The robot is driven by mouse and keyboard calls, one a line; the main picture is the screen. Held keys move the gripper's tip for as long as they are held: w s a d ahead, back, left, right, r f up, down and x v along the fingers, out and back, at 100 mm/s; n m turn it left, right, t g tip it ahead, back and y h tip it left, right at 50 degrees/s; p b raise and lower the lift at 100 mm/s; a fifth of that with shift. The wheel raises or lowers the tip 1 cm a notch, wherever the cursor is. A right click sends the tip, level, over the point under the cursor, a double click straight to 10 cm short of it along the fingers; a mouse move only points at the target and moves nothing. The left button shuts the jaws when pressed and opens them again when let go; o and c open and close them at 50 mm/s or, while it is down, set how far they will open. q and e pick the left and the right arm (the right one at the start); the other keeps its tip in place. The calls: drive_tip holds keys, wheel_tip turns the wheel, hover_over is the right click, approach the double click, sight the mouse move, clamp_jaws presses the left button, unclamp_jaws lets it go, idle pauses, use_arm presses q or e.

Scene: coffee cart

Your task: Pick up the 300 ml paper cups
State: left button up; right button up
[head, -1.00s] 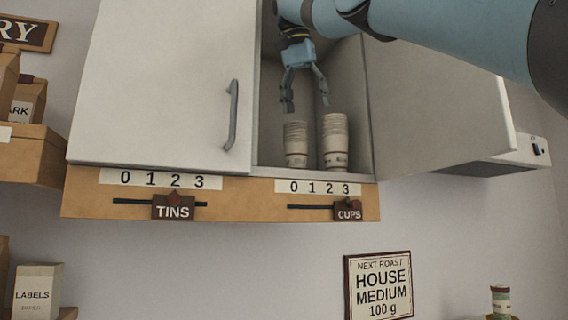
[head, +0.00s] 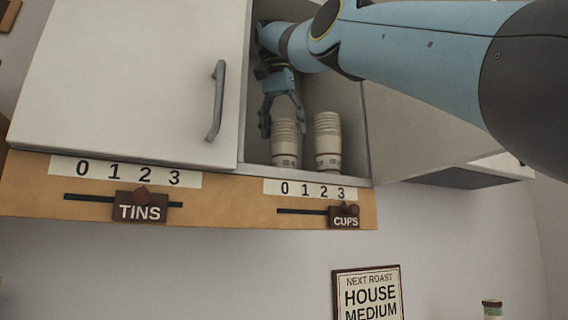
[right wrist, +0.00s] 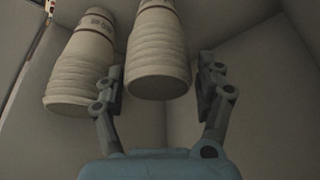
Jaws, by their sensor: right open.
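Two stacks of upside-down, pale ribbed paper cups stand side by side in the open cupboard bay: a left stack (head: 286,143) and a right stack (head: 327,142). Their size print is too small to read. My right gripper (head: 282,126) is open, pointing down at the top of the left stack, one finger at its left side and the other near its right. In the right wrist view, one stack (right wrist: 157,52) lies between the open fingers (right wrist: 160,70), and the other stack (right wrist: 85,62) is outside them at left. My left gripper is not in view.
A closed cupboard door (head: 135,80) with a grey handle (head: 216,102) is left of the bay. The bay's side walls are close around the stacks. Below run a TINS slider (head: 141,207) and a CUPS slider (head: 345,220). A roast sign (head: 367,295) hangs lower.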

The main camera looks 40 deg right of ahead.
sight(287, 142)
drive_tip(key=b+x, duration=0.1)
drive_tip(key=x, duration=0.3)
drive_tip(key=shift+d+b, duration=0.1)
drive_tip(key=shift+b, duration=0.3)
drive_tip(key=shift+r, duration=0.15)
drive_tip(key=shift+c, duration=0.7)
drive_tip(key=c, duration=0.9)
